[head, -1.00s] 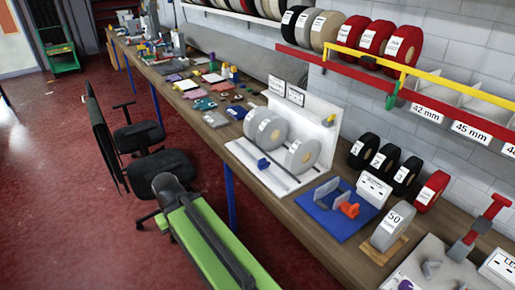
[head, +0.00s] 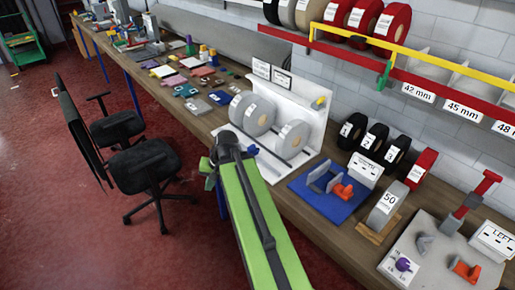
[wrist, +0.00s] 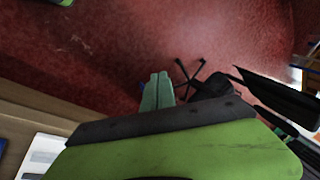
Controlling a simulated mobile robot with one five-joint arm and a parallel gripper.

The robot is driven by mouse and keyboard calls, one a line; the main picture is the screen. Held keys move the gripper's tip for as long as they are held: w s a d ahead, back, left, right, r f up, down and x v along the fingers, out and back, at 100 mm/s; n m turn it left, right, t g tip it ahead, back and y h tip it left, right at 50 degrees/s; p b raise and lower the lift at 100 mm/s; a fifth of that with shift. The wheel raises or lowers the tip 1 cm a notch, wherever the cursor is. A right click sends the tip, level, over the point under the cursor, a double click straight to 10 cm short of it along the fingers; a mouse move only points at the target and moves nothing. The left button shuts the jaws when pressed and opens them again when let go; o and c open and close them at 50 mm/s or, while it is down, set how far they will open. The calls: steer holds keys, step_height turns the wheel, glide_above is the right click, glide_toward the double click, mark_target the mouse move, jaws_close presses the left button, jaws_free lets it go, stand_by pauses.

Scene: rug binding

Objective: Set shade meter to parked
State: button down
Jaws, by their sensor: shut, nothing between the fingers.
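I cannot tell for sure which thing is the shade meter. A white stand (head: 318,118) with grey discs (head: 258,116) and dark rails stands on the bench, partly behind my arm. My gripper (wrist: 158,90) shows in the wrist view, with its pale green fingers together and nothing between them, above the red floor.
A blue board (head: 327,205) with grey and orange parts lies right of the stand. Beyond it are a grey roll marked 50 (head: 386,205) and a grey plate (head: 424,262) with orange and purple parts. Black chairs (head: 145,170) stand left, on open red floor.

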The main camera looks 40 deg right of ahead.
steer(key=s+d+r+m+t+h, duration=0.1)
steer(key=s+d+r+m+t, duration=0.1)
steer(key=d, duration=0.7)
steer(key=s+d+r+m+t, duration=0.2)
steer(key=d+m, duration=0.3)
steer(key=d, duration=0.4)
steer(key=s+d+r+m+t+h, duration=0.1)
steer(key=s+d+r+m+t, duration=0.1)
steer(key=d, duration=0.7)
steer(key=shift+s+r+m+h+p, duration=0.3)
steer(key=shift+s+r+m, duration=0.15)
steer(key=shift+s+m, duration=0.45)
